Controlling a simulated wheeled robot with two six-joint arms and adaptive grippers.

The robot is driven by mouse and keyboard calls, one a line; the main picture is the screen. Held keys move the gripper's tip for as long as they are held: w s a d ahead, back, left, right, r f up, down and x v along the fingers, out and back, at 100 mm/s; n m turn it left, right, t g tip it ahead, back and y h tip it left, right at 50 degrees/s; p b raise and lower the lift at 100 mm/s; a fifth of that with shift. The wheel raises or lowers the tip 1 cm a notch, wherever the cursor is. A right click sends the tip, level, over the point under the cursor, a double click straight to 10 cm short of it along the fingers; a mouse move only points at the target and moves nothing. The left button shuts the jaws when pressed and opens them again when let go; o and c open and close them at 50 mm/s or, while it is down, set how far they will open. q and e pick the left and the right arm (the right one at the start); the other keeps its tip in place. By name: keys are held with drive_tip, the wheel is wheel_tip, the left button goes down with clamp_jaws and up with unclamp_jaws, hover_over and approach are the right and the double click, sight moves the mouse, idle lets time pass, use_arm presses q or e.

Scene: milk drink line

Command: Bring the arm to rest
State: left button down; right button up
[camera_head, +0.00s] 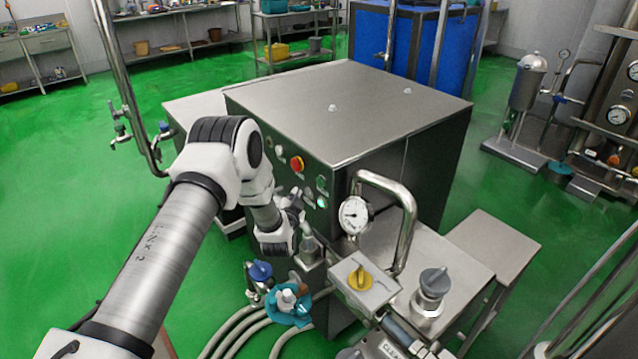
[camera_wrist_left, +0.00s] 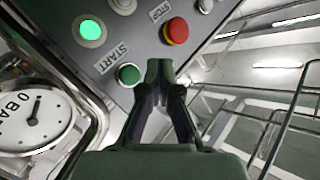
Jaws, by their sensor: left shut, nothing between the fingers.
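My left arm reaches in from the left in the head view, bent at the elbow. My left gripper (camera_head: 296,204) is at the control panel on the front of the steel cabinet (camera_head: 350,100). In the left wrist view the gripper (camera_wrist_left: 160,68) has its dark fingers together with nothing between them. The fingertips appear just beside the green START button (camera_wrist_left: 128,74); whether they touch it I cannot tell. The red STOP button (camera_wrist_left: 176,31) is above them, and it also shows in the head view (camera_head: 296,163). A green lamp (camera_wrist_left: 90,29) is lit. My right gripper is not in view.
A pressure gauge (camera_head: 354,214) and a bent steel pipe (camera_head: 400,200) stand close right of the gripper. A yellow-handled valve box (camera_head: 362,284), a blue knob (camera_head: 261,270) and hoses (camera_head: 240,330) are below. Open green floor (camera_head: 110,220) lies to the left.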

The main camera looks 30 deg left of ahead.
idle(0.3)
use_arm(q)
drive_tip(key=s+d+f+g+h, duration=0.1)
drive_tip(key=s+d+f+g, duration=0.1)
drive_tip(key=s+d+f, duration=0.2)
drive_tip(key=s+d+f+m+g+h+b, duration=0.1)
drive_tip(key=s+d+f+g+h, duration=0.1)
drive_tip(key=s+d+f, duration=0.3)
drive_tip(key=s+d+f+m+g+h+b, duration=0.1)
drive_tip(key=s+d+f, duration=0.4)
drive_tip(key=s+f, duration=0.2)
drive_tip(key=shift+s+d+f+g+h, duration=0.1)
drive_tip(key=shift+s+f+g+h, duration=0.1)
drive_tip(key=shift+f, duration=0.25)
drive_tip(key=shift+s+d+f+g+h, duration=0.1)
drive_tip(key=shift+s+f+g+h, duration=0.1)
drive_tip(key=shift+f, duration=0.2)
drive_tip(key=s+d+f+n+g, duration=0.1)
drive_tip(key=s+g, duration=0.2)
drive_tip(key=s, duration=0.6)
drive_tip(key=s+d+n+g+h, duration=0.1)
drive_tip(key=s+d+n+g, duration=0.1)
drive_tip(key=s, duration=0.7)
drive_tip(key=s+d+f+n+g, duration=0.1)
drive_tip(key=s+g, duration=0.3)
drive_tip(key=s, duration=0.5)
drive_tip(key=shift+s+d+f+n+h+b, duration=0.3)
drive_tip(key=shift+s+d+n+h+b, duration=0.1)
drive_tip(key=shift+d+n, duration=0.3)
